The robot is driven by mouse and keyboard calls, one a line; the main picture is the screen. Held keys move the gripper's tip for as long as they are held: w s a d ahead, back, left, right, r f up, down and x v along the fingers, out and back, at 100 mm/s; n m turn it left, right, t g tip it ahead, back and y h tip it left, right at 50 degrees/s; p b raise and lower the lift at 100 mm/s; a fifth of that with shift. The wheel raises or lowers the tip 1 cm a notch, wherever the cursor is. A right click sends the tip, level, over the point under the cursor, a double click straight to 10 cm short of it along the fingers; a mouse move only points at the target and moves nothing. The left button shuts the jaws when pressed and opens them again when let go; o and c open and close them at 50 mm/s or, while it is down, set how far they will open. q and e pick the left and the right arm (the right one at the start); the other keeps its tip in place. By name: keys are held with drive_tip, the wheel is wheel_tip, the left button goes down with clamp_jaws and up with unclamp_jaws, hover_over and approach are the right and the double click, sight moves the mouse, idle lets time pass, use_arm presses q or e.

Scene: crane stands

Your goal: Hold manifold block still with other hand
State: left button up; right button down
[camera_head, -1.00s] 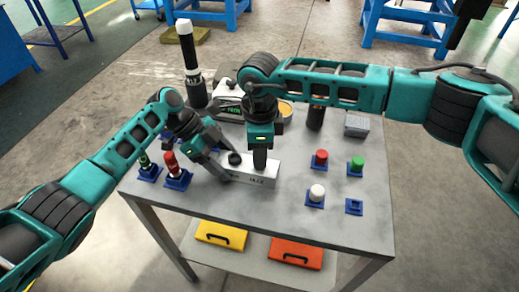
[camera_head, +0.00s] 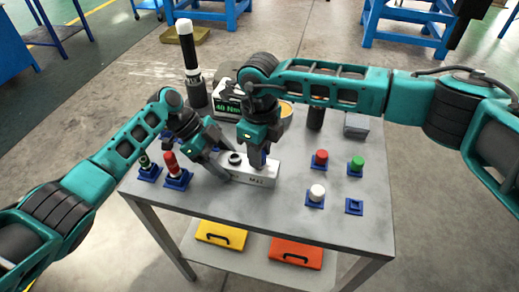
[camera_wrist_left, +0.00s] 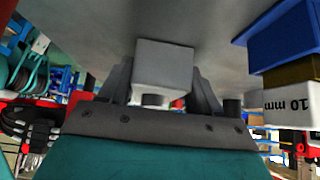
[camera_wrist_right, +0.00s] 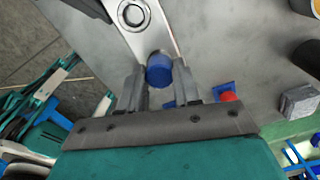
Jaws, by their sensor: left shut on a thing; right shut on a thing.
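The manifold block (camera_head: 262,181), a pale grey bar with dark lettering, lies on the table. My left gripper (camera_head: 225,172) is shut on its left end. In the left wrist view the block (camera_wrist_left: 164,62) sits between both fingers. My right gripper (camera_head: 262,160) is over the block's right part, shut on a round blue piece (camera_wrist_right: 159,68). In the right wrist view that piece is at the block (camera_wrist_right: 135,14); whether it is seated in it is hidden. A dark-ringed hole shows in the block's top beside it.
The grey table (camera_head: 335,225) also holds red (camera_head: 320,157), green (camera_head: 357,163) and white (camera_head: 317,192) pieces on blue bases. An empty-looking blue base (camera_head: 354,206) is at front right. A device reading 40 Nm (camera_head: 229,107) stands behind.

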drive_tip(key=m, duration=0.4)
drive_tip(key=c, duration=0.7)
unclamp_jaws()
drive_tip(key=shift+c, duration=0.8)
